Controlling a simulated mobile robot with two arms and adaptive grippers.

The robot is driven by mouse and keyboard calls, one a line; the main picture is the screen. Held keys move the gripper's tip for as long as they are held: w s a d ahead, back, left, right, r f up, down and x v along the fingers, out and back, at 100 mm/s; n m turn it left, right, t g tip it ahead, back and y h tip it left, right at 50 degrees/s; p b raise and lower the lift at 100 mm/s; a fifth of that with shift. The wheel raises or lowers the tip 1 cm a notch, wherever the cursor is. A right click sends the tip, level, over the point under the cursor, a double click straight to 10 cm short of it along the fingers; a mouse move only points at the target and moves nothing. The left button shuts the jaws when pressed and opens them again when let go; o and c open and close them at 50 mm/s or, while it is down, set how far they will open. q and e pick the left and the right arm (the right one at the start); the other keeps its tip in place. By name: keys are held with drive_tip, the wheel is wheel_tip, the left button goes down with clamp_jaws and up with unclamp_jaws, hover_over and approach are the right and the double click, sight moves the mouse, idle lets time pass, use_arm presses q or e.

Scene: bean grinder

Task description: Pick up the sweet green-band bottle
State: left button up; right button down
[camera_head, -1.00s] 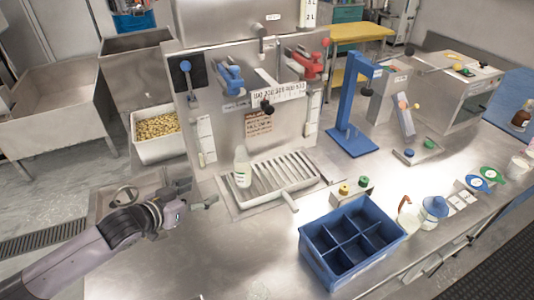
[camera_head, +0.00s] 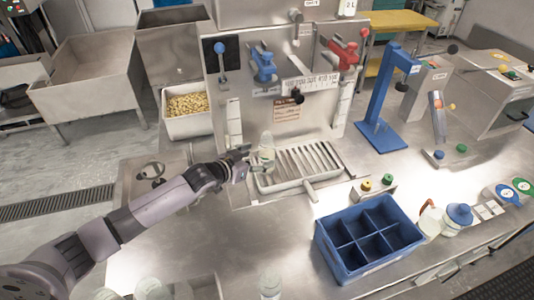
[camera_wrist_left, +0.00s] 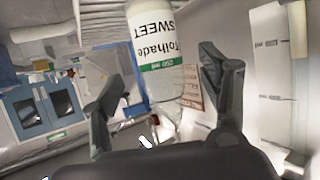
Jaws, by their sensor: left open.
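The sweet green-band bottle (camera_head: 267,146) stands upright on the left end of the drip grate (camera_head: 290,180), below the blue lever valve. In the left wrist view the bottle (camera_wrist_left: 153,48) shows its white label, reading SWEET, and a green band. My left gripper (camera_head: 246,161) reaches in from the left, beside the bottle. In the left wrist view its open fingers (camera_wrist_left: 160,72) have the bottle between them, with gaps visible on both sides. My right gripper is not in view.
A blue divided crate (camera_head: 368,240) stands front right, its compartments empty. A blue stand (camera_head: 383,115) is behind it. A white jug (camera_head: 428,219) and a blue-lidded jar (camera_head: 457,217) stand right of the crate. Clear bottle tops (camera_head: 270,284) show at the bottom edge.

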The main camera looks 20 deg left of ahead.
sight(261, 156)
use_arm(q)
drive_tip(key=shift+w+d, duration=0.2)
drive_tip(key=shift+w, duration=0.25)
drive_tip(key=p+x, duration=0.1)
drive_tip(key=x, duration=0.2)
drive_tip(key=shift+w+d, duration=0.1)
drive_tip(key=shift+d, duration=0.05)
drive_tip(key=shift+w+d+f, duration=0.15)
drive_tip(key=shift+w+f, duration=0.2)
drive_tip(key=shift+w, duration=0.1)
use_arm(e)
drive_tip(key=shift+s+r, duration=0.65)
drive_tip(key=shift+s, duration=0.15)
use_arm(q)
drive_tip(key=c, duration=1.2)
drive_tip(key=shift+c, duration=1.1)
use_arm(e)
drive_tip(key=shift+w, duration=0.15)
